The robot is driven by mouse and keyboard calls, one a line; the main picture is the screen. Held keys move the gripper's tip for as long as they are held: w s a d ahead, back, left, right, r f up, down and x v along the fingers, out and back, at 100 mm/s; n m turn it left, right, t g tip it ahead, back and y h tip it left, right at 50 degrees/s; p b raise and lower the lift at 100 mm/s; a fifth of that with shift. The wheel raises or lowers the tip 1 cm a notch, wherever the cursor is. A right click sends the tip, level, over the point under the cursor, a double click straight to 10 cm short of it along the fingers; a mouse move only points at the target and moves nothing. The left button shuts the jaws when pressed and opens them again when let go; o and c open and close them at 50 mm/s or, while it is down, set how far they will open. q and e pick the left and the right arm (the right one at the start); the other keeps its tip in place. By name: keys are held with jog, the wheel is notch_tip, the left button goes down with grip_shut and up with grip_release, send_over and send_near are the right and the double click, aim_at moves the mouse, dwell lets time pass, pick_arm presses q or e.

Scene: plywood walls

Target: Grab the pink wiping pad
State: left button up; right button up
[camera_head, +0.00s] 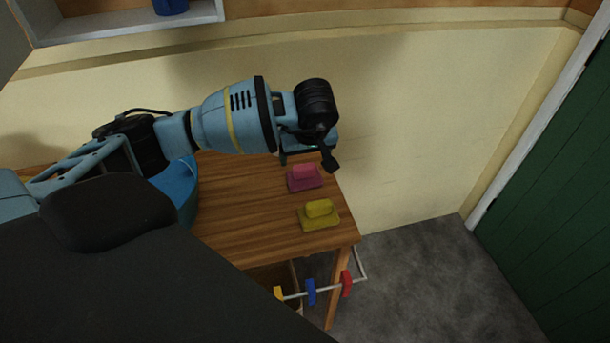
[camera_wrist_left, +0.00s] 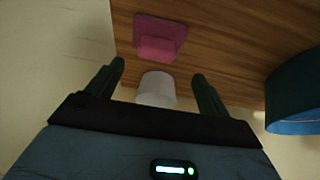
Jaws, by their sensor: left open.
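The pink wiping pad (camera_head: 304,178) lies on the wooden table near its right edge, with its raised grip on top. It also shows at the top of the left wrist view (camera_wrist_left: 160,37), beyond the fingertips. My left gripper (camera_head: 307,158) is over the far end of the table, just behind the pink pad in the head view. In the wrist view its fingers (camera_wrist_left: 158,73) are spread apart, and the pad is not between them. My right gripper is not in view.
A white, round object (camera_wrist_left: 156,88) shows between the fingers in the wrist view. A yellow pad (camera_head: 319,214) lies nearer on the table (camera_head: 245,215). A blue basin (camera_head: 187,190) stands left. Coloured pieces hang on a rail (camera_head: 320,290) below. The wall is close behind.

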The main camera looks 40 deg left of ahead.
aim_at(305, 166)
pick_arm(q)
jog(key=shift+w+a+f, duration=0.15)
jog(key=shift+w+f, duration=0.1)
jog(key=shift+f, duration=0.35)
jog(key=x, duration=0.4)
jog(key=shift+w+f, duration=0.15)
jog(key=shift+w, duration=0.05)
jog(key=shift+w+f, duration=0.1)
jog(key=shift+f, duration=0.3)
jog(key=c, duration=1.1)
jog(key=shift+o, duration=0.2)
jog(key=shift+r, duration=0.1)
